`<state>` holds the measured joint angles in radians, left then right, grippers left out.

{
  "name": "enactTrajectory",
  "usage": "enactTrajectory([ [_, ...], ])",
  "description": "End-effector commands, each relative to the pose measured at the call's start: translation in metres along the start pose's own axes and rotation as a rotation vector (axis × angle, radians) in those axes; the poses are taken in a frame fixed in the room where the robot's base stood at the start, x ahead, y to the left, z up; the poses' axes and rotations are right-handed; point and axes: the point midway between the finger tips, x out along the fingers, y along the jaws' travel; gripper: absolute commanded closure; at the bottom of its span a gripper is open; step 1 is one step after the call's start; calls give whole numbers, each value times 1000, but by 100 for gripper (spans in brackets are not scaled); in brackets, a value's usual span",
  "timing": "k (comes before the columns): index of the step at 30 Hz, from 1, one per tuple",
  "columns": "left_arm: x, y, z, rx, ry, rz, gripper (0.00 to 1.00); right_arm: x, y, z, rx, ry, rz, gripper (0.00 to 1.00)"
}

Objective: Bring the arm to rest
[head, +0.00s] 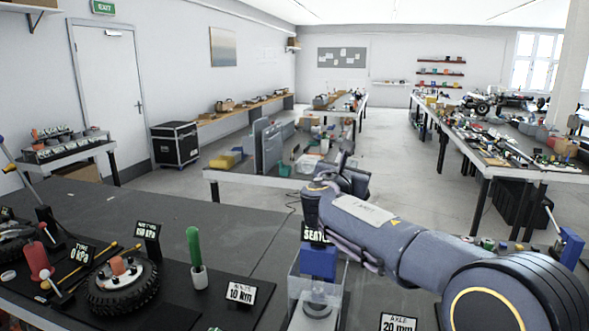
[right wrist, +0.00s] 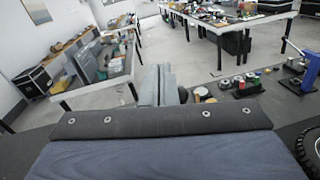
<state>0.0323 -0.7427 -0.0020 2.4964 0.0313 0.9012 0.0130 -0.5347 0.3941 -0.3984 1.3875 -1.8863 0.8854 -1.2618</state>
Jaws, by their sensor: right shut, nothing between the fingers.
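My right arm (head: 405,248) comes in from the lower right of the head view and reaches up and left over the black-topped bench. My right gripper (head: 345,163) is at its far end, raised above the bench and pointing away from me. In the right wrist view the two grey fingers (right wrist: 158,86) lie together, shut with nothing held. My left arm and gripper are not in view.
The near bench (head: 170,215) holds a wheel (head: 122,287), a green-handled tool (head: 194,255), a "10 Nm" sign (head: 241,293) and a blue block (head: 318,262) near my forearm. A cluttered table (head: 500,160) stands at the right. Open floor lies beyond the bench.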

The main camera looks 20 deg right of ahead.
Motion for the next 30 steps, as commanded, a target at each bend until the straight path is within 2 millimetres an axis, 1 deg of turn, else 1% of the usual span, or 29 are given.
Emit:
enactTrajectory([
  [2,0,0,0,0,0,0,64,0,-4,-2,13,10,-5,100],
  [5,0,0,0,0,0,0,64,0,-26,-13,106,74,-37,100],
  [8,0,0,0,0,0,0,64,-8,-71,-40,322,214,-118,100],
  [9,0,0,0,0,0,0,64,-17,-93,-54,445,286,-167,100],
  [11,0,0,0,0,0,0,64,-37,-126,-80,649,401,-258,100],
  [12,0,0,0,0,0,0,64,-55,-145,-97,791,477,-327,100],
  [14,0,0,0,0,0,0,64,-87,-170,-121,1003,581,-442,100],
  [15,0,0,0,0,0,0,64,-110,-183,-136,1143,645,-526,100],
  [17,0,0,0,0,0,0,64,-149,-198,-156,1345,731,-662,100],
  [18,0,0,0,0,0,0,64,-177,-205,-169,1476,782,-759,100],
  [20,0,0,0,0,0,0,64,-218,-212,-185,1662,847,-915,100],
  [21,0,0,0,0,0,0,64,-245,-214,-195,1775,882,-1021,100],
  [23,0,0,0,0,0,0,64,-283,-215,-208,1925,921,-1179,100],
  [24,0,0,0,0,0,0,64,-305,-214,-215,2012,938,-1282,100],
  [27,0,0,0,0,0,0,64,-348,-210,-228,2176,959,-1505,100],
  [30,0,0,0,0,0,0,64,-373,-205,-236,2266,961,-1653,100],
])
